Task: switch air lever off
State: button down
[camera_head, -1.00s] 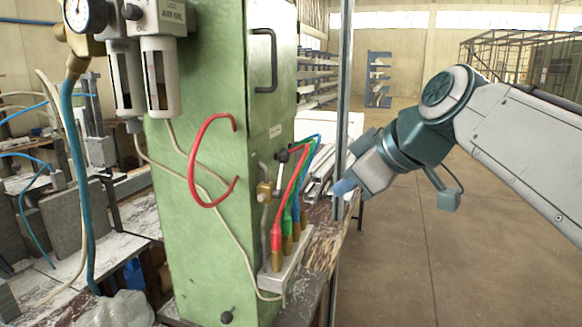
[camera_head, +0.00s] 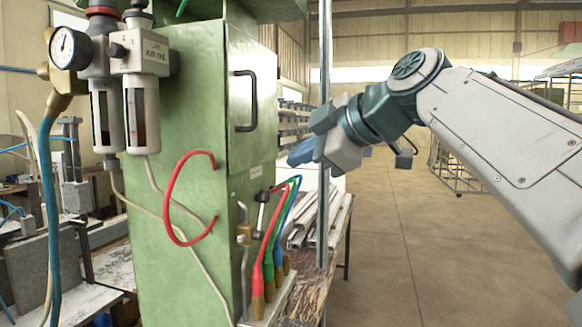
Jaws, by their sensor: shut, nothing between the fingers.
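The air lever (camera_head: 262,208) is a short silver stem with a black knob, standing nearly upright on the right side of the green machine. A brass valve fitting (camera_head: 245,234) sits beside its lower end. My gripper (camera_head: 300,154) is to the right of the lever and higher in the picture, with its blue fingers pointing left toward the machine. The fingers look shut and empty, and a gap shows between them and the lever.
Red, green and blue hoses (camera_head: 268,240) rise from brass fittings just right of the lever. A metal post (camera_head: 324,220) stands right of the hoses, near metal profiles (camera_head: 338,215) on the bench. A red hose (camera_head: 168,200) loops from the machine's front. The floor at right is open.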

aim_at(261, 215)
jog(key=w+a+f+p, duration=0.1)
jog(key=w+a+f, duration=0.4)
jog(key=w+f, duration=0.2)
jog(key=shift+w, duration=0.7)
jog(key=shift+w+r+p, duration=0.1)
jog(key=shift+r+p, duration=0.05)
jog(key=shift+p, duration=0.25)
